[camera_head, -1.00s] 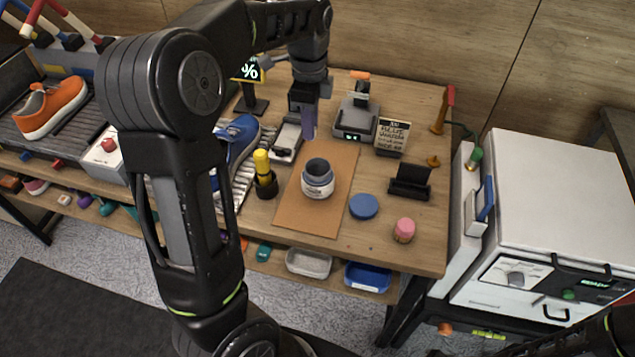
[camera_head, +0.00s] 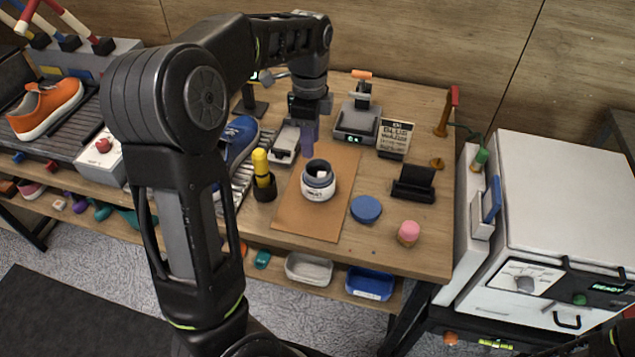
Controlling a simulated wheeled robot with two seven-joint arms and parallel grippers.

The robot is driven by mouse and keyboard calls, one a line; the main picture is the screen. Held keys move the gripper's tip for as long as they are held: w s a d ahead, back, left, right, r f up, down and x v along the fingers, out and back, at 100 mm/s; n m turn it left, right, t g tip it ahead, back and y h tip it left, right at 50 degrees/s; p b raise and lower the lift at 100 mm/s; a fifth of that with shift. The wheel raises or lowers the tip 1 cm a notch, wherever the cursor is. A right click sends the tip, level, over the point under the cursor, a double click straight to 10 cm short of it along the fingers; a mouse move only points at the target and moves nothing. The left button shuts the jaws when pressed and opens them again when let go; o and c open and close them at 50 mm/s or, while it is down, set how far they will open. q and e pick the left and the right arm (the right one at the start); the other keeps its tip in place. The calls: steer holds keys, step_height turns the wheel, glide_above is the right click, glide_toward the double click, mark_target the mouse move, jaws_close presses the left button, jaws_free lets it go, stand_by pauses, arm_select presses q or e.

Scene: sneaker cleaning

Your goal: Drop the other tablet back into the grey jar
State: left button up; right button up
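The jar (camera_head: 319,190), white with a grey-blue collar, stands upright and open on a brown mat (camera_head: 304,222). A small white piece, perhaps a tablet, shows in its dark mouth. My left gripper (camera_head: 309,140) points down just behind the jar, near the mat's far edge, apart from the jar in the picture. Its purple-grey fingers show edge-on, so I cannot tell whether they are open or hold anything. No other tablet can be made out. My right gripper is not in view; only a dark part shows at the lower right corner.
A blue disc (camera_head: 366,209) and a pink-topped piece (camera_head: 408,233) lie right of the mat. A scale-like device (camera_head: 357,125) and a sign (camera_head: 395,138) stand behind.

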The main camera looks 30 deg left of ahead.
arm_select(q)
steer(key=shift+o, duration=0.6)
step_height(320, 180, up, 8)
steer(key=shift+p, duration=0.3)
steer(key=shift+f, duration=0.15)
stand_by(0.5)
